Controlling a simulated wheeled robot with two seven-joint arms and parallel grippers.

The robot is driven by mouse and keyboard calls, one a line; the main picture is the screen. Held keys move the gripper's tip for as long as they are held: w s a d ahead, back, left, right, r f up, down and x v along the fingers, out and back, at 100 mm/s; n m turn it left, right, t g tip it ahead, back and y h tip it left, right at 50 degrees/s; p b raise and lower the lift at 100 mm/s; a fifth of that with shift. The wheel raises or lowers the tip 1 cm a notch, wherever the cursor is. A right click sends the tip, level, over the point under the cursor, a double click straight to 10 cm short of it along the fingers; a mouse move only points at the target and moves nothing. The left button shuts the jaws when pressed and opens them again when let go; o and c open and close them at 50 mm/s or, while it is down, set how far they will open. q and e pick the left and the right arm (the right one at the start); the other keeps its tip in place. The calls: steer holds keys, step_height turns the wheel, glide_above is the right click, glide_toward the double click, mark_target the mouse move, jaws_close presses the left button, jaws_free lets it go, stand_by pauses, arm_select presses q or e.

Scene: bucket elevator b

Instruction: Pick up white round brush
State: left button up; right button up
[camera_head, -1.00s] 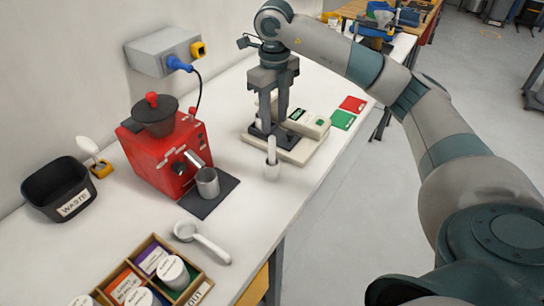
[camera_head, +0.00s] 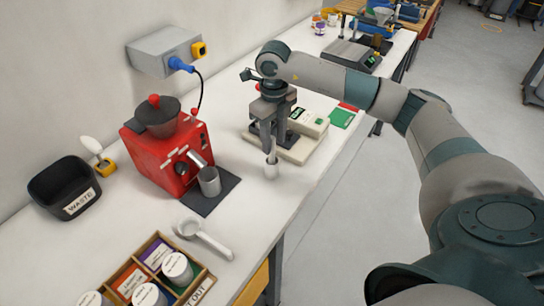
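Another white, round-headed tool (camera_head: 91,145) stands in a yellow holder by the wall at the left. My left gripper is out of view.
A scale (camera_head: 300,145) is close behind the fingers. A red grinder (camera_head: 160,160) with a metal cup (camera_head: 209,181) stands to the left. A white scoop (camera_head: 205,238), a box of jars (camera_head: 207,282) and a black waste bin (camera_head: 62,186) are nearer. The table right of the scoop is clear.

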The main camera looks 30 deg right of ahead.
mark_target(272, 156)
steer(key=shift+a+f+p, duration=0.15)
steer(key=shift+f+p, duration=0.45)
steer(key=shift+p, duration=0.1)
step_height(272, 156, down, 3)
steer(key=shift+w+r+p, duration=0.1)
steer(key=shift+p, duration=0.65)
steer(key=shift+f, duration=0.35)
steer(key=shift+c, duration=0.6)
jaws_close()
